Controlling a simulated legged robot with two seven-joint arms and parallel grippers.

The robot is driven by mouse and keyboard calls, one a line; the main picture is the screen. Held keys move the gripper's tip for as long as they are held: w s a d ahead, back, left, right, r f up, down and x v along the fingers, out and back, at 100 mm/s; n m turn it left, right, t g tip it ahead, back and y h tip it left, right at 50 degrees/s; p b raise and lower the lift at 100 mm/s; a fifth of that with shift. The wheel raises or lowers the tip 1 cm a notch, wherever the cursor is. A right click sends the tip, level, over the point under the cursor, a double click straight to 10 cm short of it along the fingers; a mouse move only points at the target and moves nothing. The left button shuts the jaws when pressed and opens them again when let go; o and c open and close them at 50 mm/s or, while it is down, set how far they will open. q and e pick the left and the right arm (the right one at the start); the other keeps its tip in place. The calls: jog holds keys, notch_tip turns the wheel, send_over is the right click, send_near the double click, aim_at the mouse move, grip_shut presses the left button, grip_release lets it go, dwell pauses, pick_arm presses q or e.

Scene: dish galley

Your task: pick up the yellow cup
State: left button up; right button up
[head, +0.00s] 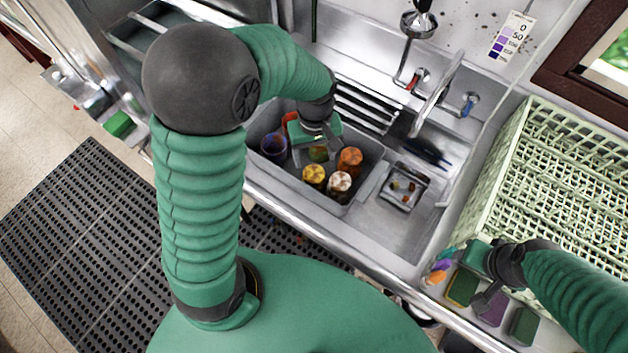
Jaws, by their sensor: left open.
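The yellow cup (314,174) stands in a grey bin (372,188) in the sink, at the front of a group of cups. Its top shows; its lower part is hidden in the bin. My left gripper (318,150) is open over the bin, just behind the yellow cup, above an olive-green cup (318,155). I see no cup held in it. My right gripper (478,285) is over the counter edge at the lower right, far from the cup; its finger gap is not clear.
An orange-brown cup (350,158), a white-and-brown cup (340,183) and a dark blue cup (274,146) share the bin. A tap (437,95) rises behind the sink. A pale green rack (560,160) stands at right. Sponges (523,325) lie near my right gripper.

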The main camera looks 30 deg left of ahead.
aim_at(314, 173)
pick_arm(q)
notch_tip(314, 173, down, 7)
jog(key=shift+w+a, duration=0.1)
jog(key=shift+a, duration=0.05)
notch_tip(314, 173, down, 5)
jog(key=shift+r+p, duration=0.1)
jog(key=shift+p, duration=0.65)
jog(key=shift+f, duration=0.25)
jog(key=c, duration=1)
